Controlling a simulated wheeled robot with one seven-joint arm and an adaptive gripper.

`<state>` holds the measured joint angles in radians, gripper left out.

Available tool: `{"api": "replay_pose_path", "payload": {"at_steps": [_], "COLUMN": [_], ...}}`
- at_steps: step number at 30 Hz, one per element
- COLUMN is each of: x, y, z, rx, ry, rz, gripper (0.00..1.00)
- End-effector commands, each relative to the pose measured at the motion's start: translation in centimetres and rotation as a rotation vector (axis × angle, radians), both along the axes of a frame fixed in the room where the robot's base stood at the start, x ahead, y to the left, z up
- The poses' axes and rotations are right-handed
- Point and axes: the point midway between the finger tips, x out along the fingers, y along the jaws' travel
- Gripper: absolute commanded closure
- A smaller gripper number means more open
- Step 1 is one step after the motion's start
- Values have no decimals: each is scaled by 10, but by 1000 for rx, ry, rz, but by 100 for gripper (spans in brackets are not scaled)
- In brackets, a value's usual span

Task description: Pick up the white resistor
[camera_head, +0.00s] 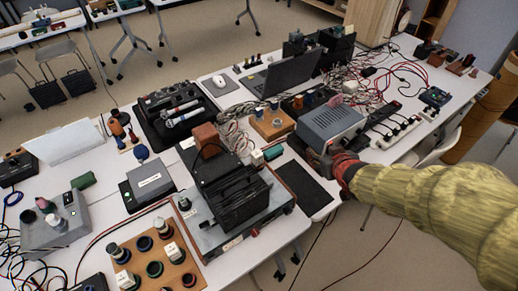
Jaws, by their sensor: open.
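My gripper (331,161) is at the right of centre, at the end of my yellow-sleeved arm. It is beside the front corner of a grey metal box (330,122). Its fingers are small and dark, and it appears empty. I cannot tell for sure which thing is the white resistor. A small white block (257,157) stands on the table left of my gripper, beside a green piece. White blocks also sit on an orange-brown board (150,262) at the bottom left, far from my gripper.
A black device (238,200) stands on a large instrument left of my gripper. A dark flat pad (303,187) lies near the table's front edge. A black laptop (283,77), tangled wires (345,90) and a white socket strip (395,134) crowd the table behind and to the right.

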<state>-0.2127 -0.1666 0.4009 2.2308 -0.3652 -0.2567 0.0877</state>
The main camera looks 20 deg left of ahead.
Motion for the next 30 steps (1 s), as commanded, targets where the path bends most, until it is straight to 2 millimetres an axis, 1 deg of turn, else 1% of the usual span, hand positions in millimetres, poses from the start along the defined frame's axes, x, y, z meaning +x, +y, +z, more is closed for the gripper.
{"api": "replay_pose_path", "payload": {"at_steps": [1, 2, 3, 6, 9, 10, 13, 17, 26, 30], "x": [5, 8, 9, 4, -8, -12, -22, -26, -8, 7], "y": [26, 42, 61, 107, 140, 147, 164, 174, 194, 203], "z": [-8, -14, -22, -39, -52, -55, -60, -66, -79, -90], "rx": [19, 37, 62, 133, 201, 218, 261, 286, 289, 290], "ry": [-10, -25, -42, -76, -96, -99, -110, -115, -118, -118], "rz": [64, 103, 152, 264, 347, 365, 410, 433, 436, 435], "gripper": [52, 52, 52, 52, 52, 52, 52, 52, 52, 52]}}
